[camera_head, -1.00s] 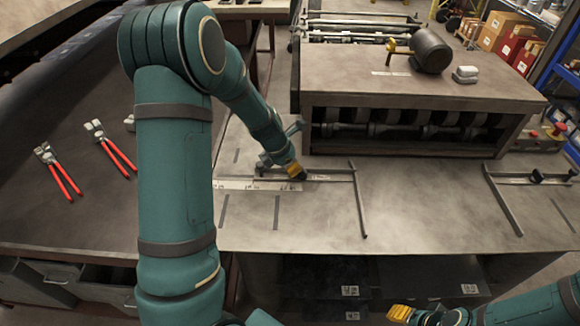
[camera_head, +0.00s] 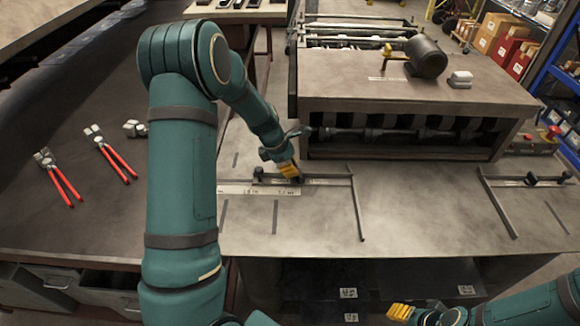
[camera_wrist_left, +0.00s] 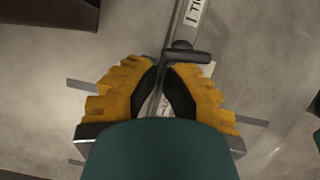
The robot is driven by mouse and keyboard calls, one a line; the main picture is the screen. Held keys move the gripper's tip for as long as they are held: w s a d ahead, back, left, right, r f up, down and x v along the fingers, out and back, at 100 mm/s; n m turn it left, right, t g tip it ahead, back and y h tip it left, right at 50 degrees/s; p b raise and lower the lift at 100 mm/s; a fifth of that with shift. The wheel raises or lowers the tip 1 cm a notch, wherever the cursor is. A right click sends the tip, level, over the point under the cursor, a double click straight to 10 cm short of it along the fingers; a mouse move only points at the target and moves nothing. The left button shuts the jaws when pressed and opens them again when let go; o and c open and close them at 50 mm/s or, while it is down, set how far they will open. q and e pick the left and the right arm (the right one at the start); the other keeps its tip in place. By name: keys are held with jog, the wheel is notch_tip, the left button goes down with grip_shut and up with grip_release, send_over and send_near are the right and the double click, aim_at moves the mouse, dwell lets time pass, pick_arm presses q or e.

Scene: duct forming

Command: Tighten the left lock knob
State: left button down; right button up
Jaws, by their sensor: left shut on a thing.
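The left lock knob (camera_wrist_left: 188,56) is a small dark part with a short bar, on the left guide's rail (camera_wrist_left: 183,22) in the left wrist view. My left gripper (camera_wrist_left: 165,76) has its yellow fingers with black pads closed in at the knob, and is shut on it. The pads hide part of the knob. In the head view my left gripper (camera_head: 292,174) points down at the left guide (camera_head: 330,178) on the metal table, and its fingers mostly hide the knob. My right gripper (camera_head: 400,311) is low in the picture, away from the guides; its jaw opening is unclear.
A roller machine (camera_head: 400,95) stands behind the guide. A second guide (camera_head: 500,205) with its own dark knob (camera_head: 530,179) lies at the right. Two red-handled pliers (camera_head: 112,155) lie on the left bench. The table between the guides is clear.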

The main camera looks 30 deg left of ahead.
pick_arm(q)
jog(key=shift+w+d+r, duration=0.1)
jog(key=shift+w, duration=0.15)
dwell(0.5)
